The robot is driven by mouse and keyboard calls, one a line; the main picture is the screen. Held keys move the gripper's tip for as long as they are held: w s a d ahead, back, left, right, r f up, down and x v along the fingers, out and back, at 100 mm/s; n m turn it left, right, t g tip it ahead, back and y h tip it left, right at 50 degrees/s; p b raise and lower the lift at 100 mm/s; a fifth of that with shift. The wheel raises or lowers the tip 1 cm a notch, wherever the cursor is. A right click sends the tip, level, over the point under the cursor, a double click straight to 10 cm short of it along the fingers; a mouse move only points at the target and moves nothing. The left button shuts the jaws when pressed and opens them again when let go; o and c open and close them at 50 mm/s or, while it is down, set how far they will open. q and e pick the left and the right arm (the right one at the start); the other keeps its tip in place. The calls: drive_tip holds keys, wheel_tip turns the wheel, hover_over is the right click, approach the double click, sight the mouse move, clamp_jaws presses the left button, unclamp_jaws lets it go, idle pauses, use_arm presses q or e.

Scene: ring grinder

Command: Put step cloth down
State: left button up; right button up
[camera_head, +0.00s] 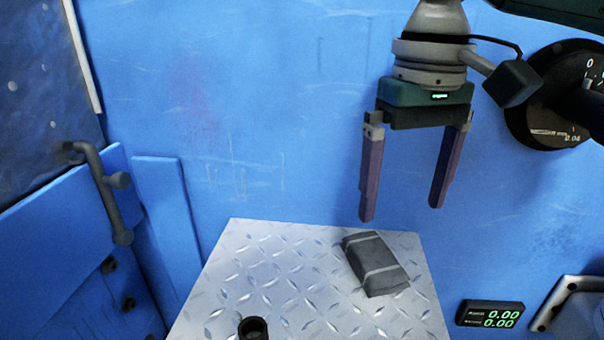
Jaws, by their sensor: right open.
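The step cloth (376,263) is a dark grey folded bundle with lighter bands. It lies on the right part of a silver diamond-plate step (290,265). My right gripper (398,212) points down above the cloth, with its two purple fingers spread wide apart. The gripper is open and empty, and a gap shows between its fingertips and the cloth. My left gripper is not in view.
A blue wall stands behind the step. A dark round gauge (545,115) is at the upper right. A digital readout (490,314) is at the lower right. A grey handle (105,190) juts out at the left. A short dark cylinder (253,328) stands at the step's near edge.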

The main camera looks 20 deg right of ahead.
drive_tip(key=s+a+f+n+y, duration=0.1)
drive_tip(key=s+a+f+n, duration=0.1)
drive_tip(key=s+a, duration=0.1)
drive_tip(key=s+a+f+n+t+y, duration=0.1)
drive_tip(key=s+a+f+n, duration=0.1)
drive_tip(key=a, duration=0.4)
drive_tip(key=s+a+f+n+t+y, duration=0.1)
drive_tip(key=s+a+f, duration=0.3)
drive_tip(key=a, duration=0.1)
drive_tip(key=shift+s+a+f+n, duration=0.15)
drive_tip(key=shift+s+a+n, duration=0.15)
drive_tip(key=shift+n, duration=0.1)
drive_tip(key=s+d+m+t+h, duration=0.1)
drive_tip(key=s+d+m+h, duration=0.1)
drive_tip(key=s+d, duration=0.6)
drive_tip(key=shift+s+d+f+t+h, duration=0.15)
drive_tip(key=shift+s+f+t+h, duration=0.15)
drive_tip(key=shift+s+h, duration=0.1)
drive_tip(key=shift+r, duration=0.1)
